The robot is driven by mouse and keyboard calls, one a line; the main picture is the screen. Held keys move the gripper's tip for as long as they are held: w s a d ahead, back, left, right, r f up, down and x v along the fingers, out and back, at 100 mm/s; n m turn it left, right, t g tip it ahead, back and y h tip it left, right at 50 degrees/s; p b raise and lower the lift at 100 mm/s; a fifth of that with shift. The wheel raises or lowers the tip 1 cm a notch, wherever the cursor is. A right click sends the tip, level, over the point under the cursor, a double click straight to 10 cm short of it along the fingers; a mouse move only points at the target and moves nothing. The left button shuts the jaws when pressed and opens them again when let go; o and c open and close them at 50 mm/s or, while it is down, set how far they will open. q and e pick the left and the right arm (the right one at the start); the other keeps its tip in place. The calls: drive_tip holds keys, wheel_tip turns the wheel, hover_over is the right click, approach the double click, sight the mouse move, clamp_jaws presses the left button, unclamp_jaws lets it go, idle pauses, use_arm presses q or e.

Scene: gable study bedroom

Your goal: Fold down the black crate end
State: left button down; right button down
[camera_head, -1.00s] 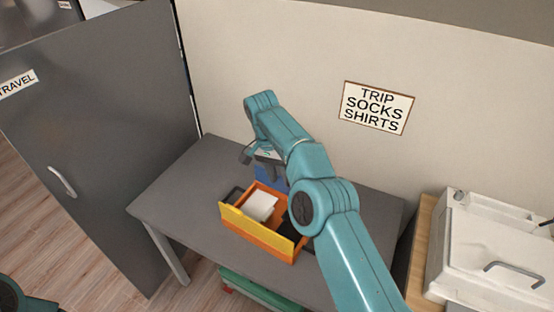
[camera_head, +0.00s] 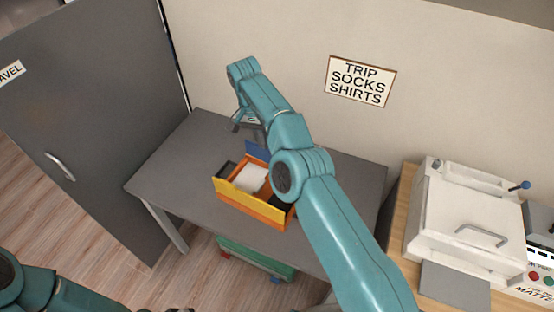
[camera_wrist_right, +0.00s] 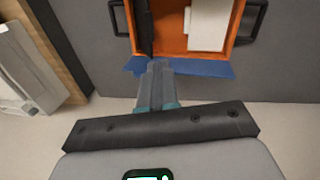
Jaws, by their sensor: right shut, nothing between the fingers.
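The orange crate (camera_head: 262,207) with a yellow front wall (camera_head: 232,193) stands on the grey table. A black end part (camera_head: 226,171) shows at its left; black at its right (camera_head: 281,201) is partly hidden by my right arm. In the right wrist view black handles show at the crate's left (camera_wrist_right: 118,18) and right (camera_wrist_right: 252,20), with a dark strip inside the left. A blue panel (camera_head: 257,150) is along the back side. My right gripper (camera_head: 247,125) is shut and empty behind the crate, near the blue panel; I cannot tell if it touches. My left gripper is not visible.
A white object (camera_head: 251,178) lies in the crate. The grey table (camera_head: 165,170) is clear at left. A grey cabinet door (camera_head: 85,110) stands left, a white machine (camera_head: 465,225) right. A green container (camera_head: 255,258) is below, a wall behind.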

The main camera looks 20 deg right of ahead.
drive_tip(key=a+f+n+t+y+b, duration=0.1)
drive_tip(key=a+f+n+y+b, duration=0.3)
drive_tip(key=a+f+n+y, duration=0.4)
drive_tip(key=s+d+r+m+t+b, duration=0.1)
drive_tip(key=s+d+m+t+b, duration=0.85)
drive_tip(key=s+d+b, duration=0.85)
drive_tip(key=x, duration=0.4)
drive_tip(key=w+d+x, duration=0.1)
drive_tip(key=x, duration=0.9)
drive_tip(key=shift+w+d+r, duration=0.1)
drive_tip(key=shift+w+d, duration=0.15)
